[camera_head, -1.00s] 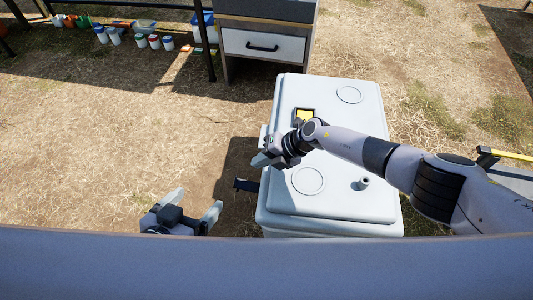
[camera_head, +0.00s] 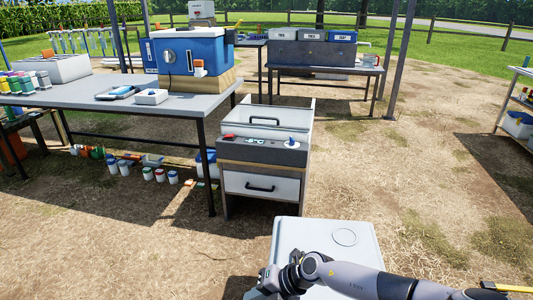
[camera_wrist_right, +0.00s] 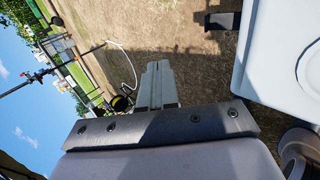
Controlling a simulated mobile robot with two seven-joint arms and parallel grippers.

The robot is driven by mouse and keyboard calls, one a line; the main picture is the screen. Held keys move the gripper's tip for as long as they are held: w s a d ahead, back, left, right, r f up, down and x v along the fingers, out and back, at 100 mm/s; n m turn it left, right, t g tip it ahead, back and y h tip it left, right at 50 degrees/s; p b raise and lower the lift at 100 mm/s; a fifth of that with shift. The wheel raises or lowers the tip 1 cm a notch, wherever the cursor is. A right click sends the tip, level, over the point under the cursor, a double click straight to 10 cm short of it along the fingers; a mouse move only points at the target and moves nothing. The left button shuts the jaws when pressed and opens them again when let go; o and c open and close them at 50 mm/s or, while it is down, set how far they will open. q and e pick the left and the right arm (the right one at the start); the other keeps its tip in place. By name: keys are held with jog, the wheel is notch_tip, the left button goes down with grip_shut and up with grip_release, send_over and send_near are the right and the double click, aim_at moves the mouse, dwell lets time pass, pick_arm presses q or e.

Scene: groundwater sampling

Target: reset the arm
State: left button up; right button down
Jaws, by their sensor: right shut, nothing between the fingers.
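My right arm (camera_head: 345,277) reaches in from the lower right of the head view, across the white lidded box (camera_head: 300,232). My right gripper (camera_head: 262,284) is at the left edge of that box, near the bottom of the picture. In the right wrist view, my right gripper's fingers (camera_wrist_right: 157,82) are together with nothing between them. The white box also shows at the right of that view (camera_wrist_right: 262,70), apart from the fingers. My left gripper is in neither current view.
A grey and white drawer cabinet (camera_head: 262,187) stands behind the box. A long grey table (camera_head: 60,96) at left bears a blue box (camera_head: 190,55). Another table (camera_head: 325,72) stands at the back, and a shelf (camera_head: 515,110) at right. Open dry ground (camera_head: 440,180) lies to the right.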

jog(key=s+a+r+m+t+y, duration=0.45)
jog(key=a+r+m+t, duration=0.35)
jog(key=r+m, duration=0.25)
jog(key=s+d+f+m+t+h, duration=0.1)
jog(key=s+d+m+h, duration=0.1)
jog(key=d+m+h, duration=0.6)
jog(key=s+d+f+m+t+h, duration=0.1)
jog(key=d+m+h, duration=0.3)
jog(key=d+m, duration=0.75)
jog(key=s+d+f+m+g+h, duration=0.1)
jog(key=s+d+g, duration=0.3)
jog(key=s+d, duration=0.5)
jog(key=s+d+f+m+g+h, duration=0.15)
jog(key=s+d+g, duration=0.35)
jog(key=s, duration=0.5)
jog(key=w+a+f+t+y, duration=0.4)
jog(key=w+f+t, duration=0.2)
jog(key=w+t, duration=0.15)
notch_tip(320, 180, up, 16)
jog(key=s+d+h+p, duration=0.1)
jog(key=d+p, duration=0.1)
jog(key=p, duration=1.6)
jog(key=shift+s+t+p, duration=0.15)
jog(key=shift+t+p, duration=0.2)
